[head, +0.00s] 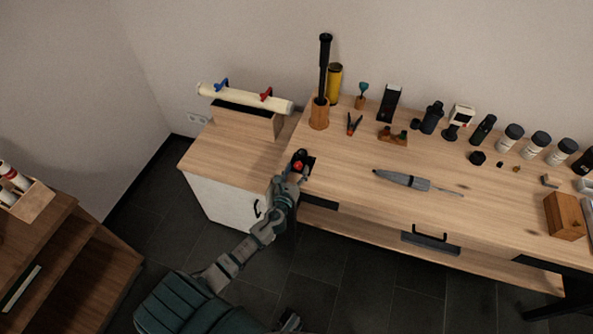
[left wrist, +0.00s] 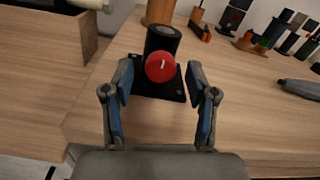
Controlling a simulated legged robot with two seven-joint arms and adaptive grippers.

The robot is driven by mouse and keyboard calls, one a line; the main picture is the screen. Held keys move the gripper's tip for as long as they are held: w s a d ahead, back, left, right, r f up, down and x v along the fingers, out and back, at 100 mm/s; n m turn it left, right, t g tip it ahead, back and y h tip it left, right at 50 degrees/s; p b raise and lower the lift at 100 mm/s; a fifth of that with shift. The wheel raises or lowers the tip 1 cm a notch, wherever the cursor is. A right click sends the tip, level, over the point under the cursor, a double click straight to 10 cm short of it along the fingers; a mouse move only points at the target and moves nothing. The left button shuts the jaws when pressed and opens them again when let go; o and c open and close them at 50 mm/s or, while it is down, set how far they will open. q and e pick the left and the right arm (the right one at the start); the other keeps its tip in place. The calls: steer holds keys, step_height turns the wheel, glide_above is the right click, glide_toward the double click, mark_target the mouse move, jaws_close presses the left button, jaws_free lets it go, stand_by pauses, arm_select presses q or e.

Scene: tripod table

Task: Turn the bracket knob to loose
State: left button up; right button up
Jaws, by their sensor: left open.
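The bracket knob (left wrist: 161,67) is red and round with a short white mark, nearly upright and slightly tilted. It sits on the front of a black bracket (left wrist: 166,38) with a flat black base on the table's left end. In the head view the red knob (head: 299,167) shows just beyond my left gripper (head: 294,175). In the left wrist view my left gripper (left wrist: 164,80) is open, its two blue-lined fingers on either side of the knob with gaps. Contact is not visible. A dark part of mine at the head view's bottom edge may be my right gripper; its jaws are unclear.
The wooden table (head: 345,185) holds a grey pen-like tool (head: 402,180), pliers (head: 354,123), a wooden block (head: 564,216) and several bottles along the back. A cabinet (head: 205,155) with a cream tube (head: 240,97) stands left. Table space right of the bracket is clear.

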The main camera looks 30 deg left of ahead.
arm_select(q)
steer(key=shift+c, duration=0.5)
jaws_close()
